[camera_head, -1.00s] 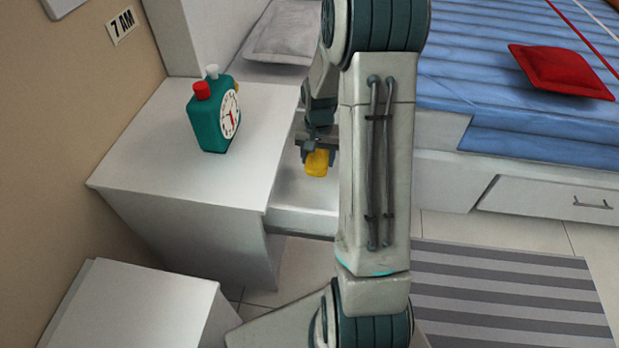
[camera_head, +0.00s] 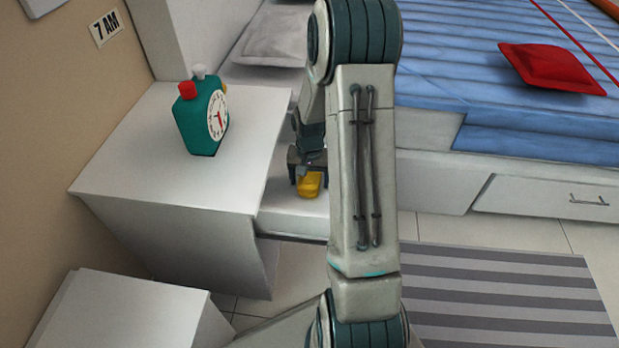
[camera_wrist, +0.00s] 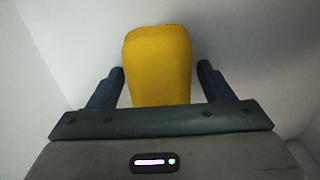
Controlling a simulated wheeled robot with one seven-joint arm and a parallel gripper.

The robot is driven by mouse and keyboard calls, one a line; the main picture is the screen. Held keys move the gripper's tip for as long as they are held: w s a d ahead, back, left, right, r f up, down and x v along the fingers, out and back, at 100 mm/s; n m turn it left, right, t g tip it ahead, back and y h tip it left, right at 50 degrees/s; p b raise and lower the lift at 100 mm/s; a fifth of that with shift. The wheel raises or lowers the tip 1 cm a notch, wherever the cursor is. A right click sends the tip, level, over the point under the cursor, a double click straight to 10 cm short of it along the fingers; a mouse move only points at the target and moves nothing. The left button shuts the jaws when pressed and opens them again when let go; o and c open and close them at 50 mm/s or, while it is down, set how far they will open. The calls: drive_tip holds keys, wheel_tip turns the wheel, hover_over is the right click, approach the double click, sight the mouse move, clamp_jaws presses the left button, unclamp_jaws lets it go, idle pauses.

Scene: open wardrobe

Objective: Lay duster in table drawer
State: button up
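The yellow duster (camera_head: 310,184) is at the open table drawer (camera_head: 287,221), which sticks out from the white bedside table (camera_head: 160,183). In the wrist view the yellow duster (camera_wrist: 158,62) lies between my two fingers, with a gap on each side. My gripper (camera_wrist: 161,76) is open around it, and white drawer surfaces surround them. In the head view my gripper (camera_head: 307,178) is at the drawer, partly hidden by my arm. The far part of the drawer is hidden too.
A teal alarm clock (camera_head: 202,118) stands on the table top. A white box-like unit (camera_head: 125,310) is at the lower left. The bed with a red pillow (camera_head: 550,68) is behind, and a striped rug (camera_head: 500,295) lies on the right floor.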

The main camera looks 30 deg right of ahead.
sight(309, 175)
wheel_tip(309, 175, up, 12)
drive_tip(key=p, duration=0.5)
drive_tip(key=s+a+r+n, duration=0.3)
drive_tip(key=s+a+r, duration=0.3)
drive_tip(key=s, duration=0.3)
drive_tip(key=s+a+r+n+t, duration=0.1)
drive_tip(key=s+a+r+n, duration=0.3)
drive_tip(key=s, duration=0.5)
drive_tip(key=a+r, duration=0.2)
drive_tip(key=a, duration=0.1)
drive_tip(key=shift+s+a+r, duration=0.15)
drive_tip(key=shift+s+a, duration=0.2)
drive_tip(key=shift+s, duration=0.05)
